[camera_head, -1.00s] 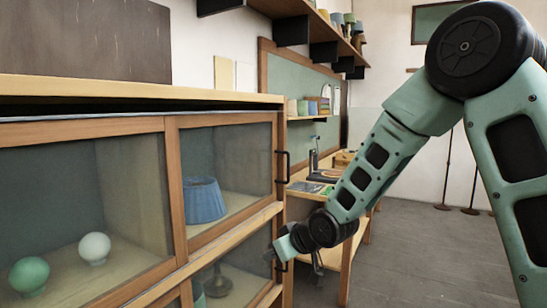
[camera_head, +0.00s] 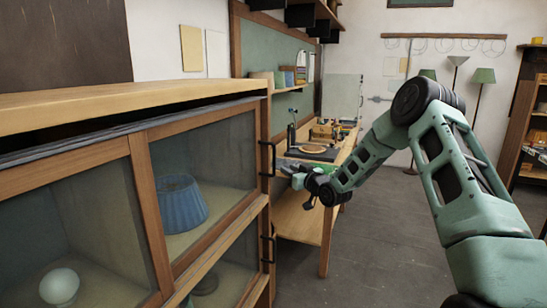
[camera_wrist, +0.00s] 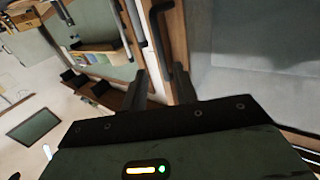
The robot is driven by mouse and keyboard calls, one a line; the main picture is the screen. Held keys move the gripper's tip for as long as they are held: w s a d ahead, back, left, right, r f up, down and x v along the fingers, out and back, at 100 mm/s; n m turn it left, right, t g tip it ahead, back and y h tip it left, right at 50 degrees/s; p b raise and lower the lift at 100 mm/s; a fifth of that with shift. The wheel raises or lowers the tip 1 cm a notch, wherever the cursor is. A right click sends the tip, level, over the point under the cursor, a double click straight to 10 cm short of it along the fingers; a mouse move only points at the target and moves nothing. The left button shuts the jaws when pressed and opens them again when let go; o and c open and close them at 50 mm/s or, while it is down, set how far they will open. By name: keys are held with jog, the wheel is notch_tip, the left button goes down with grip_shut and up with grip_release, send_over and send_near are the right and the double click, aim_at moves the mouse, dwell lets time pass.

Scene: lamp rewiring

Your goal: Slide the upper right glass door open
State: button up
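The upper right glass door (camera_head: 205,170) of the cabinet is closed in the head view, with a blue pleated lampshade (camera_head: 178,203) behind its glass. Its black bar handle (camera_head: 267,158) is on the door's right edge. My gripper (camera_head: 284,170) is just right of this handle, at about its height. In the wrist view, my gripper's two dark fingers (camera_wrist: 160,88) are apart with nothing held between them. A black handle bar (camera_wrist: 157,38) shows just beyond the fingertips, beside the wooden door edge. I cannot tell whether they touch.
The lower right door's handle (camera_head: 268,247) is below. A white round lamp bulb (camera_head: 59,286) is behind the left glass. A wooden workbench (camera_head: 325,235) with tools stands beyond the cabinet. The grey floor (camera_head: 370,240) to the right is clear.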

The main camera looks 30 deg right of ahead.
jog(key=w+p, duration=0.1)
jog(key=w, duration=0.2)
jog(key=w+p, duration=0.2)
jog(key=w, duration=0.2)
jog(key=w+p, duration=0.1)
jog(key=w, duration=0.2)
jog(key=shift+w+a, duration=0.2)
jog(key=shift+a, duration=0.2)
grip_shut()
